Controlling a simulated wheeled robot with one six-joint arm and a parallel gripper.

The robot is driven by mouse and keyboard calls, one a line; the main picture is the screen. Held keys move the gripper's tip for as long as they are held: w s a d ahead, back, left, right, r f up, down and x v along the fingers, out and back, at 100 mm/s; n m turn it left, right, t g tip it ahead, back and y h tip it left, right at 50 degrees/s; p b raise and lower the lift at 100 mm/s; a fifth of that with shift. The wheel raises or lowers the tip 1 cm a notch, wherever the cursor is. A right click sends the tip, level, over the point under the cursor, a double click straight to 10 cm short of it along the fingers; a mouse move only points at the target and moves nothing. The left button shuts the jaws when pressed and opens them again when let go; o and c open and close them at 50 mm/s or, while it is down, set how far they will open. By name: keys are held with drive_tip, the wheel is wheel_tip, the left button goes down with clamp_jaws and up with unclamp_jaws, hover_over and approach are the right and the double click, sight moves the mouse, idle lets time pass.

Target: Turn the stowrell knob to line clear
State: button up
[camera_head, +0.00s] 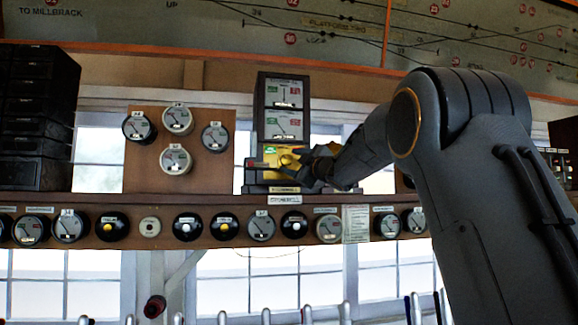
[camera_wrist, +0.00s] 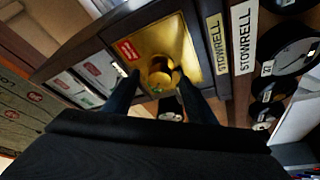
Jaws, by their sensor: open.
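The stowrell knob (camera_wrist: 160,72) is a round brass knob on a shiny brass plate (camera_wrist: 178,42), labelled STOWRELL alongside. A red label (camera_wrist: 128,50) sits on the plate, and a small green mark shows near the knob. Which way the knob points I cannot tell. My gripper (camera_wrist: 157,80) is open, with one dark finger on each side of the knob; whether they touch it is unclear. In the head view my gripper (camera_head: 308,167) is at the yellow-lit plate, low on the dark block instrument (camera_head: 261,125), and hides much of the knob.
Two dial windows (camera_head: 287,124) sit above the plate. A wooden shelf (camera_head: 100,203) carries a row of round gauges and plungers below. More gauges (camera_head: 174,159) are on a board to the left. Lever tops stand along the bottom.

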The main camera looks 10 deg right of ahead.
drive_tip(key=b+v, duration=0.2)
drive_tip(key=v, duration=0.3)
drive_tip(key=shift+s+f, duration=0.15)
drive_tip(key=shift+s, duration=0.2)
drive_tip(key=s+d+f+m+g+h+b, duration=0.1)
drive_tip(key=s+f+m+g+h, duration=0.2)
drive_tip(key=f, duration=1)
drive_tip(key=s+d+f+m+g+h+b, duration=0.1)
drive_tip(key=s+f+m+g+h+b, duration=0.2)
drive_tip(key=f, duration=1)
drive_tip(key=s+d+f+m+g+h, duration=0.15)
drive_tip(key=f+m, duration=0.35)
drive_tip(key=f, duration=0.8)
drive_tip(key=s+a+f+m+g+b, duration=0.1)
drive_tip(key=s+a+f+g, duration=0.1)
drive_tip(key=s+f, duration=0.7)
drive_tip(key=s+a+f+m+g, duration=0.2)
drive_tip(key=s+f+g, duration=0.3)
drive_tip(key=s+f, duration=0.4)
drive_tip(key=s+a+f+m+g+b, duration=0.1)
drive_tip(key=s+a+f+g, duration=0.1)
drive_tip(key=s+f, duration=0.7)
drive_tip(key=s+g+y, duration=0.1)
drive_tip(key=s, duration=0.5)
drive_tip(key=shift+s+a+f+b, duration=0.25)
drive_tip(key=shift+a+f+b, duration=0.05)
drive_tip(key=shift+a+b, duration=0.1)
